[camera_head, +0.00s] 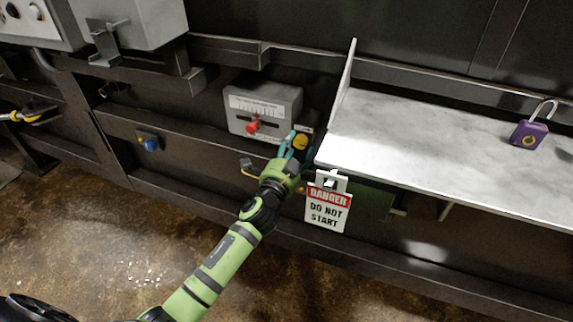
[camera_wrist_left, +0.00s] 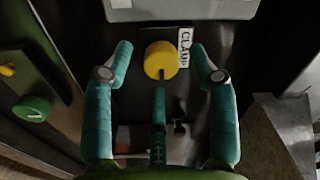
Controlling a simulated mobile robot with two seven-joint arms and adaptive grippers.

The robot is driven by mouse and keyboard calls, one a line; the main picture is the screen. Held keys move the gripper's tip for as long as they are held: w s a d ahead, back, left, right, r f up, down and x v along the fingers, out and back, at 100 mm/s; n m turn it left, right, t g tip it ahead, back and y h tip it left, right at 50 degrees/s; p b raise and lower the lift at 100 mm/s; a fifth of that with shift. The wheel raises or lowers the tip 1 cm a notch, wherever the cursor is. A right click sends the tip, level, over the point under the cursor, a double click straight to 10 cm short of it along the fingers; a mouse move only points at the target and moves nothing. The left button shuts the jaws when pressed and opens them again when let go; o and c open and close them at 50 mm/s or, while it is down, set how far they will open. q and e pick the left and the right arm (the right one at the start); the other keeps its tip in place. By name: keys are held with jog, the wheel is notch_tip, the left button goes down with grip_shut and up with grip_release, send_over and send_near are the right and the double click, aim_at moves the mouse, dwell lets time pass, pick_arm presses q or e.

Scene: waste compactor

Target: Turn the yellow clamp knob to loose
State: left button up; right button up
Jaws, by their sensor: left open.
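The yellow clamp knob (camera_wrist_left: 159,60) is round and sits on a dark plate beside a white label reading "CLAMP" in the left wrist view. It also shows in the head view (camera_head: 300,141), just beyond my fingers. My left gripper (camera_wrist_left: 162,62) is open. Its teal fingers stand on either side of the knob with a gap on each side, and a third finger points at the knob from below. In the head view my left gripper (camera_head: 293,150) reaches up to the knob from below. The knob's pointer mark is hard to make out. My right gripper is not in view.
A grey box (camera_head: 263,108) with a red knob (camera_head: 253,126) is left of the clamp knob. A marble-like shelf (camera_head: 440,140) with a purple padlock (camera_head: 529,133) is right. A "DANGER DO NOT START" tag (camera_head: 328,207) hangs close to my gripper's right. A green knob (camera_wrist_left: 32,109) is left.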

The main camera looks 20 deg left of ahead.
pick_arm(q)
jog(key=s, duration=1)
jog(key=shift+s+a+f, duration=0.15)
jog(key=shift+s+a, duration=0.05)
jog(key=s+a+f+n+g+p, duration=0.1)
jog(key=s+f+n+g, duration=0.3)
jog(key=f, duration=0.7)
jog(key=s+f+g+p, duration=0.15)
jog(key=s+f, duration=0.35)
jog(key=f, duration=0.6)
jog(key=s+a+f+n+g+p, duration=0.1)
jog(key=s+f+g, duration=0.35)
jog(key=f, duration=0.65)
jog(key=s+f+n+g, duration=0.2)
jog(key=s+f, duration=0.2)
jog(key=s, duration=0.6)
jog(key=s+f+n+g+p, duration=0.1)
jog(key=s+f, duration=0.4)
jog(key=s, duration=0.6)
jog(key=s+a+f+n+g, duration=0.1)
jog(key=s+f+g, duration=0.3)
jog(key=s, duration=0.6)
jog(key=shift+s+f+n+y+p, duration=0.35)
jog(key=shift+f+n, duration=0.25)
jog(key=shift+n, duration=0.3)
jog(key=shift+w, duration=0.1)
